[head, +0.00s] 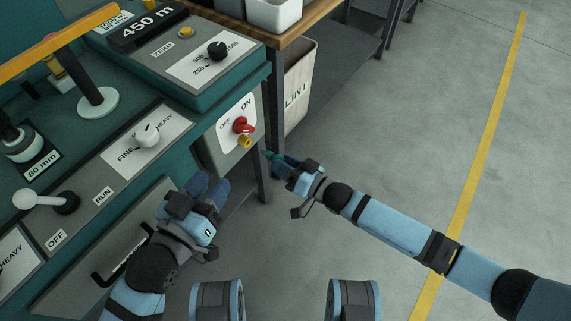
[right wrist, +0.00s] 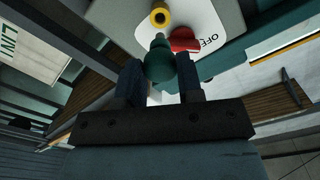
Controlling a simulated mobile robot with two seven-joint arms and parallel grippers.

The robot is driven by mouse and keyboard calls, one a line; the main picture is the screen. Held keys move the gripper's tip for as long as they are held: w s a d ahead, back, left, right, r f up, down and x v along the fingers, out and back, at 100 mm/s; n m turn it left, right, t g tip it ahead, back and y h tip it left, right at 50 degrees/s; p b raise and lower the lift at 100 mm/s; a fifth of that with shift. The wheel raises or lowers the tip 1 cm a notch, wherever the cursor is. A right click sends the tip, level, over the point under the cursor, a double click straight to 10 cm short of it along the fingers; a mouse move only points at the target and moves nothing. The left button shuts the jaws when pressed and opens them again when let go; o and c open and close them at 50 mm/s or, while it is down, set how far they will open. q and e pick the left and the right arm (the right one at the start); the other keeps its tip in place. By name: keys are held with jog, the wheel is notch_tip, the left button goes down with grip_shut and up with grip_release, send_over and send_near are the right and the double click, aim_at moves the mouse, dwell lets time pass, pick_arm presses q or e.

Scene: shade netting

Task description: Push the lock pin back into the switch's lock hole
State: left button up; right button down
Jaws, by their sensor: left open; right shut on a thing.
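My right gripper (head: 279,161) is shut on the lock pin, whose green knob (right wrist: 160,66) shows between the fingers. The pin's grey tip points towards the yellow ring and looks apart from it. My left gripper (head: 207,187) is open and empty, in front of the machine at lower left.
The teal machine (head: 185,135) with dials and levers fills the left side. A wooden bench (head: 300,25) with a white bin (head: 280,12) stands behind, and a LINT container (head: 298,85) is beneath it. The grey floor (head: 420,110) at right is clear.

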aim_at(267, 153)
jog(key=shift+b+x, duration=0.45)
jog(key=shift+x, duration=1.3)
jog(key=shift+a, duration=0.15)
jog(key=shift+x, duration=0.9)
jog(key=shift+w, duration=0.1)
jog(key=shift+w+a, duration=0.3)
jog(key=shift+a, duration=0.15)
jog(key=c, duration=0.7)
grip_release()
